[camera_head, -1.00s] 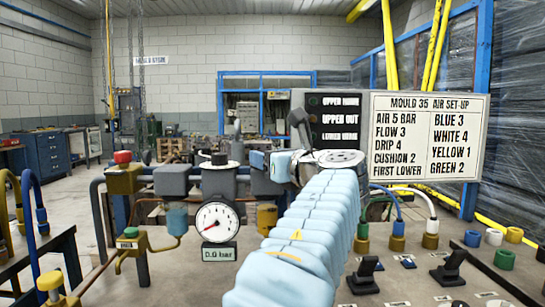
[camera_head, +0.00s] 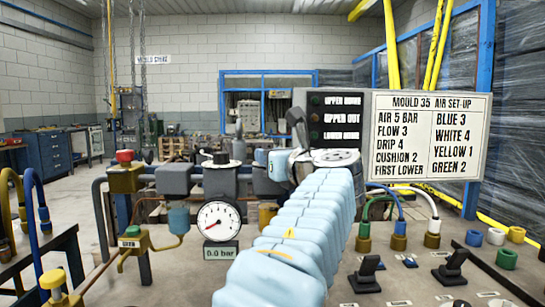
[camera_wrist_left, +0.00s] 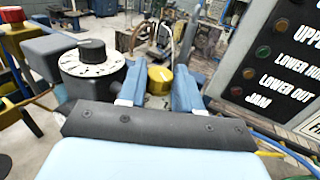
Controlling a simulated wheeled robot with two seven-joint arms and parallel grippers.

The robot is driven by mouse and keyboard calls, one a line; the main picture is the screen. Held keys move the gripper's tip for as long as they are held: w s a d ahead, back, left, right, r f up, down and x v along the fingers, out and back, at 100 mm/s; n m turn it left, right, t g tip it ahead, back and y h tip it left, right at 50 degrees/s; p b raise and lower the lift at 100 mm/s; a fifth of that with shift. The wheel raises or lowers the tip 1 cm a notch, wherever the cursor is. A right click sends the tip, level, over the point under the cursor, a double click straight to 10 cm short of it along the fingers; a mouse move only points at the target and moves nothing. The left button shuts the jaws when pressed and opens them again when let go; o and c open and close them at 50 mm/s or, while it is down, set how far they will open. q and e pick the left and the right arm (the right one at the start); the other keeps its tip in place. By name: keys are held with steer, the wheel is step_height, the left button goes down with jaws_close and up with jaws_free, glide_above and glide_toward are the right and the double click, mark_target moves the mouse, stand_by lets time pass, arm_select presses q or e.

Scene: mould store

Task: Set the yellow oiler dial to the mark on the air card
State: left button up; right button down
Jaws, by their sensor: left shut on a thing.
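The yellow oiler dial (camera_wrist_left: 160,75) shows in the left wrist view, a small round knob with a pale line on top. My left gripper (camera_wrist_left: 160,88) has its two blue fingers on either side of it and is shut on it. In the head view my pale blue sleeved left arm covers the dial. The air card (camera_head: 426,135) is the white board at the right, headed "MOULD 35 AIR SET-UP"; it reads AIR 5 BAR, FLOW 3, DRIP 4, CUSHION 2. My right gripper is not in view.
A black knob (camera_wrist_left: 92,50) on a white numbered dial stands left of my fingers. A dark label panel (camera_wrist_left: 270,70) is close on the right. The pressure gauge (camera_head: 219,221) has a 0.0 bar plate below. Black levers (camera_head: 368,268) and coloured hose fittings (camera_head: 399,240) stand at the right.

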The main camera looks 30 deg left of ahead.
arm_select(q)
steer(key=m+t+h, duration=0.1)
steer(key=t+h, duration=0.1)
steer(key=m+t+h, duration=0.3)
steer(key=m+h, duration=0.1)
steer(key=shift+s+a+f+t, duration=0.1)
steer(key=shift+s+a+t, duration=0.15)
steer(key=shift+t, duration=0.15)
steer(key=shift+s+a+m+t+h, duration=0.1)
steer(key=shift+m+t+h, duration=0.4)
steer(key=shift+m+h, duration=0.7)
steer(key=shift+a+m+t+h, duration=0.1)
steer(key=shift+m+t+h, duration=0.55)
steer(key=shift+h, duration=0.95)
steer(key=shift+m, duration=0.35)
steer(key=shift+a+m+h, duration=0.15)
steer(key=shift+m+h, duration=0.45)
steer(key=shift+h, duration=0.5)
steer(key=o, duration=1)
steer(key=shift+o, duration=0.2)
steer(key=shift+s, duration=0.1)
steer(key=s+d+b, duration=0.1)
steer(key=s, duration=1.2)
steer(key=shift+s, duration=0.3)
